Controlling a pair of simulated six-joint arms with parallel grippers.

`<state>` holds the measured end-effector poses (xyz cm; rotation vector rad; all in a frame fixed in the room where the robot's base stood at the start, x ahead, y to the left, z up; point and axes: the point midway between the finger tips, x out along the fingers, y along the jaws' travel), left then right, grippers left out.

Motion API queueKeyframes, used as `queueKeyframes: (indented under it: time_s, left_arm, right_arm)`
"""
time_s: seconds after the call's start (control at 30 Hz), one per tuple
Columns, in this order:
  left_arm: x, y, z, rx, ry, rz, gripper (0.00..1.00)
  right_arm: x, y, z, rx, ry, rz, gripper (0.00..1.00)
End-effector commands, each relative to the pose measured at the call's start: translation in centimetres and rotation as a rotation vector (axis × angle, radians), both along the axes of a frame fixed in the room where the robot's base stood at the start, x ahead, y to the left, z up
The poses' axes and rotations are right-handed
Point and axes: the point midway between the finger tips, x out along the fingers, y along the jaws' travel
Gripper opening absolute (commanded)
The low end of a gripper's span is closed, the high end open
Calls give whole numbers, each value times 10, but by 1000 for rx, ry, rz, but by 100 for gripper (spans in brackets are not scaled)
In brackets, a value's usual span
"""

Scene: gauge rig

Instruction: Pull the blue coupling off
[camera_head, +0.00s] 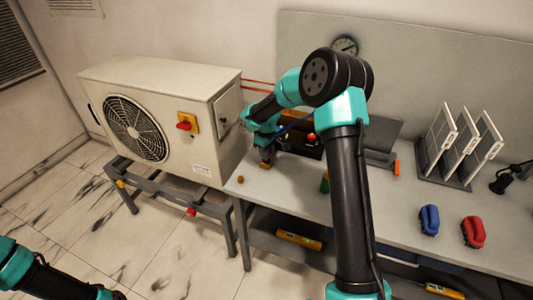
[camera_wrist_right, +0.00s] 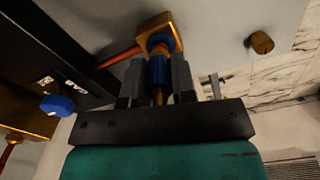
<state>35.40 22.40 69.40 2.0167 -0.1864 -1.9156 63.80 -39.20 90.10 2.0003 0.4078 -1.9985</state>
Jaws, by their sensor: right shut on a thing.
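The blue coupling (camera_wrist_right: 158,70) sits between the two fingers of my right gripper (camera_wrist_right: 158,82) in the right wrist view. The gripper is shut on it. The coupling is in line with a brass fitting (camera_wrist_right: 160,35) just beyond it; I cannot tell whether they are still joined. A brass stem shows at the coupling's near end. In the head view my right gripper (camera_head: 266,158) is low over the left end of the bench, and the coupling is hidden there. Part of my left arm shows at the bottom left, but its gripper is out of frame.
A small brass cap (camera_head: 240,179) stands on the bench (camera_head: 290,205) near its left edge. A blue knob (camera_wrist_right: 57,105) is left of the gripper in the wrist view. The outdoor unit (camera_head: 165,120) stands left. Blue (camera_head: 429,220) and red (camera_head: 473,231) tools lie right.

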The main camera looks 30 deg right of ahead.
Motion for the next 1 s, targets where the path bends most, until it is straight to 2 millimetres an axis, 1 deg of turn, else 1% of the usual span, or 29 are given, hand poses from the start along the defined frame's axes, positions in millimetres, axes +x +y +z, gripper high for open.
queueKeyframes:
  time_s: [1.0]
  left_arm:
    - [0, 0, 0, 0, 0, 0, 43]
  right_arm:
    - [0, 0, 39, 0, 0, 1, 0]
